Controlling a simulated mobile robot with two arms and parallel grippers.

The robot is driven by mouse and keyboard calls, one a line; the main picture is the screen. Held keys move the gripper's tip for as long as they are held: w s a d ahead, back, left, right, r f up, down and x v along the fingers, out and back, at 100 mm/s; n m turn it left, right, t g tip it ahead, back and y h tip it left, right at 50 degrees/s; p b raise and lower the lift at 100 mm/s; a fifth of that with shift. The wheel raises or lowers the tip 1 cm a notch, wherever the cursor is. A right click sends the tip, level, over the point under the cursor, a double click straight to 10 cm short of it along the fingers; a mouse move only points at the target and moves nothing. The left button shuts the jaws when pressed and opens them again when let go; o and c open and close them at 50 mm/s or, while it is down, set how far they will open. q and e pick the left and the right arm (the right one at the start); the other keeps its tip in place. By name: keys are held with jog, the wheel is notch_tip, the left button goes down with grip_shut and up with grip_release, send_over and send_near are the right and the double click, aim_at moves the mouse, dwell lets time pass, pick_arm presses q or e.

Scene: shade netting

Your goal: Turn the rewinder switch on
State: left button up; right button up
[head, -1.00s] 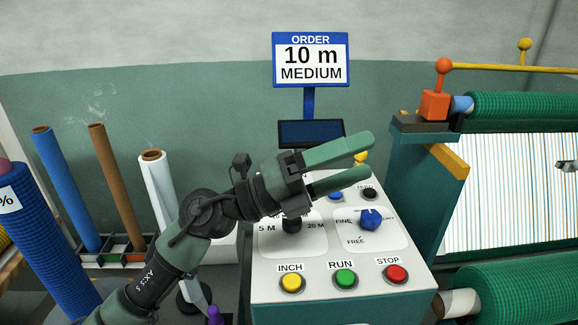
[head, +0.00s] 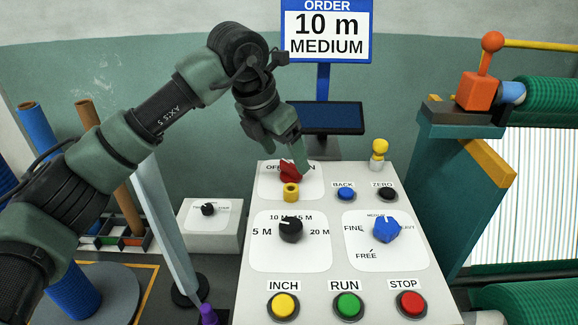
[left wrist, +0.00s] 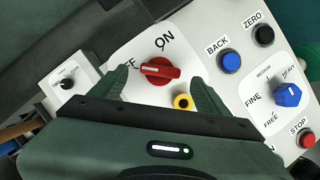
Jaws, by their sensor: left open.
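The red rotary switch (head: 290,173) sits at the top left of the white control panel (head: 335,290), with OFF and ON printed on its plate. In the left wrist view the red switch (left wrist: 160,71) has a white mark on its left end, towards the partly hidden OFF; ON is at upper right. My left gripper (head: 288,150) is above the switch, pointing down. In the left wrist view my open left gripper (left wrist: 159,80) has one finger on each side of the switch; I cannot tell whether they touch it. My right gripper is not in view.
A yellow ring-shaped part (head: 291,192) stands just in front of the switch. BACK (head: 345,194) and ZERO (head: 387,194) buttons are to its right. A black length dial (head: 290,230) and blue dial (head: 385,230) sit nearer. A dark screen (head: 325,118) stands behind.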

aim_at(290, 164)
pick_arm(q)
jog(key=x, duration=0.3)
jog(key=shift+b, duration=0.4)
jog(key=shift+w+d+f, duration=0.1)
jog(key=shift+d+f, duration=0.05)
jog(key=shift+f, duration=0.1)
jog(key=shift+r, duration=0.1)
jog(key=shift+c, duration=0.6)
jog(key=c, duration=1.3)
jog(key=shift+o, duration=0.2)
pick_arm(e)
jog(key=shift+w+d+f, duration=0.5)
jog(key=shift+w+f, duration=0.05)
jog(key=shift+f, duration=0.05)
